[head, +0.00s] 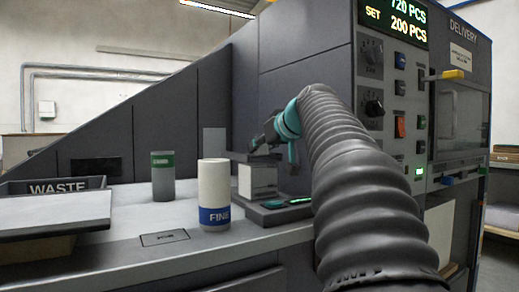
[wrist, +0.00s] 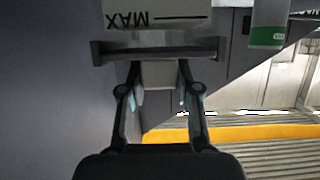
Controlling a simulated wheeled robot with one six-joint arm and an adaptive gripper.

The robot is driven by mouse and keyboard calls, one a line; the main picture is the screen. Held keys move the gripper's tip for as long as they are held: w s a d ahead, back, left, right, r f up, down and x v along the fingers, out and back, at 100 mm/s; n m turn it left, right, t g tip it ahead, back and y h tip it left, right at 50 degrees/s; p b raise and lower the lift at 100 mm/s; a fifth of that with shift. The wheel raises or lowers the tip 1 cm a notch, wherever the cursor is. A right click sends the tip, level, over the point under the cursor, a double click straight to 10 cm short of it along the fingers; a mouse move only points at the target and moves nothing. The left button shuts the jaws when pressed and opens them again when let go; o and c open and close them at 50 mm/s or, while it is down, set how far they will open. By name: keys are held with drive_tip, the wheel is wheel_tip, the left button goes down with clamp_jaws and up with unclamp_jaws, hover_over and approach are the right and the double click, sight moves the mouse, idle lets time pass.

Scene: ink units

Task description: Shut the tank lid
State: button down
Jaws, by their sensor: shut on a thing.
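The tank (head: 258,182) is a pale box on a dark base on the counter, right of the white bottle. In the wrist view the tank (wrist: 180,14) shows upside-down MAX lettering and a line. Its dark lid (head: 240,156) looks about level over the tank top; a small gap cannot be ruled out. The lid's dark edge (wrist: 155,49) crosses the wrist view. My gripper (head: 262,143) is just above the lid. In the wrist view my gripper (wrist: 160,92) has its fingers on either side of a pale grey tab (wrist: 158,75) at the lid's edge. Fingertip contact is partly hidden.
A white bottle labelled FINE (head: 214,192) and a grey canister with a green band (head: 163,178) stand left of the tank. A WASTE bin (head: 55,187) is at far left. The control panel (head: 392,100) rises at right, behind my arm. Counter in front is mostly clear.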

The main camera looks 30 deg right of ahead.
drive_tip(key=c, duration=0.8)
unclamp_jaws()
drive_tip(key=shift+s+d, duration=0.1)
drive_tip(key=shift+s, duration=0.2)
drive_tip(key=shift+w, duration=0.1)
drive_tip(key=v, duration=1.2)
